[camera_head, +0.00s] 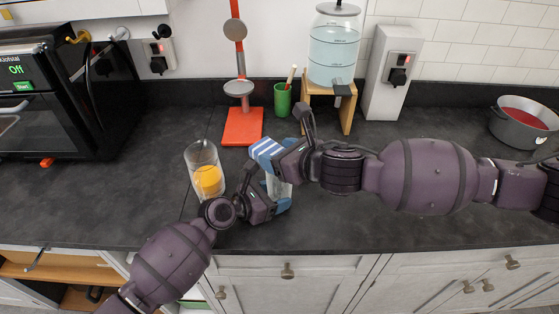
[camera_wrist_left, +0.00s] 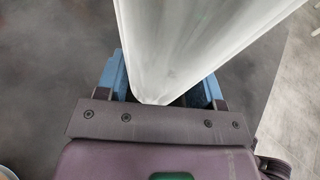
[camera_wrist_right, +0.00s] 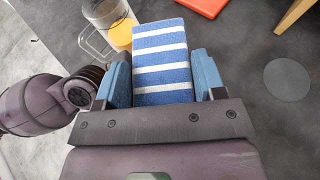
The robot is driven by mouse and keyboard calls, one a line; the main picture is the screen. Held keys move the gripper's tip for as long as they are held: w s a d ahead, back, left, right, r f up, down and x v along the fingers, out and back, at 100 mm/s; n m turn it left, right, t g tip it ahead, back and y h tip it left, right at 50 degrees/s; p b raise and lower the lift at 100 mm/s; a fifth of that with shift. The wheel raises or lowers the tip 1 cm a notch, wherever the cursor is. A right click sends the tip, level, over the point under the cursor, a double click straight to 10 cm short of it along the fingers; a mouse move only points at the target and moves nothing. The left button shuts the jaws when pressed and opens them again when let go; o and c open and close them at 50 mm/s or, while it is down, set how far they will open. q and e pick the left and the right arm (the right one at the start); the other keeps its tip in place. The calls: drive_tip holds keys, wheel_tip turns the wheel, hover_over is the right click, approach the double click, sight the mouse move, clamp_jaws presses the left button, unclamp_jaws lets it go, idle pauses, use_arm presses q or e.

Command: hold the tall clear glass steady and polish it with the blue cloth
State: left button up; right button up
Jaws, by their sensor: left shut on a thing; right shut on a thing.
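The tall clear glass (camera_head: 279,188) is partly hidden behind my grippers in the head view. In the left wrist view the glass (camera_wrist_left: 190,40) is a pale, cloudy, translucent shape slanting between the jaws. My left gripper (camera_head: 276,203) is shut on it, low down. The blue cloth (camera_head: 266,150) has white stripes. My right gripper (camera_head: 272,160) is shut on the cloth, which also shows between the blue fingers in the right wrist view (camera_wrist_right: 161,60). The cloth is just above the glass in the head view; whether they touch is hidden.
A glass mug of orange juice (camera_head: 206,178) stands close left of my left gripper. Behind are a red stand (camera_head: 243,127), a green cup (camera_head: 282,100) and a water dispenser (camera_head: 334,50) on a wooden stand. A pot (camera_head: 524,124) stands far right. The counter's right front is clear.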

drive_tip(key=shift+a, duration=0.5)
drive_tip(key=shift+d, duration=1.6)
drive_tip(key=shift+d, duration=0.1)
drive_tip(key=shift+d, duration=0.55)
drive_tip(key=shift+a+f, duration=0.1)
drive_tip(key=shift+a, duration=0.75)
drive_tip(key=shift+a, duration=1.4)
drive_tip(key=shift+d, duration=0.15)
